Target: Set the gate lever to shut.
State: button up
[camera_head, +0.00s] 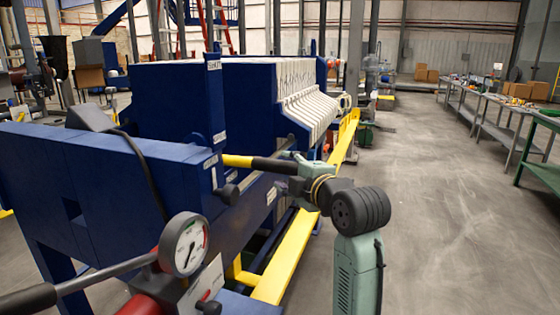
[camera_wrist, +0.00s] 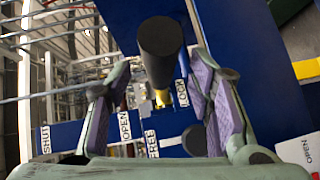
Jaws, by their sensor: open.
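A lever with a yellow shaft and black grip (camera_head: 275,165) sticks out from a blue post of the press. In the wrist view its black grip (camera_wrist: 161,52) points toward the camera, between my fingers. My gripper (camera_head: 294,168) is open around the grip's end; gaps show on both sides in the wrist view (camera_wrist: 160,75). Labels SHUT (camera_wrist: 46,139) and OPEN (camera_wrist: 124,125) lie left of the lever; FREE (camera_wrist: 151,144) and LOCK (camera_wrist: 182,92) lie close to its base. I cannot tell for sure which pair belongs to this lever.
A black knob (camera_wrist: 195,140) sits below the lever's base. A pressure gauge (camera_head: 185,244) and a long bar with a dark grip (camera_head: 28,300) are in front. A yellow rail (camera_head: 285,258) runs below. The floor (camera_head: 440,220) to the right is clear, with benches (camera_head: 500,118) beyond.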

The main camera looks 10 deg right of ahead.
jog(key=shift+p+x, duration=0.55)
jog(key=shift+x, duration=1.6)
jog(key=shift+c, duration=0.3)
grip_shut()
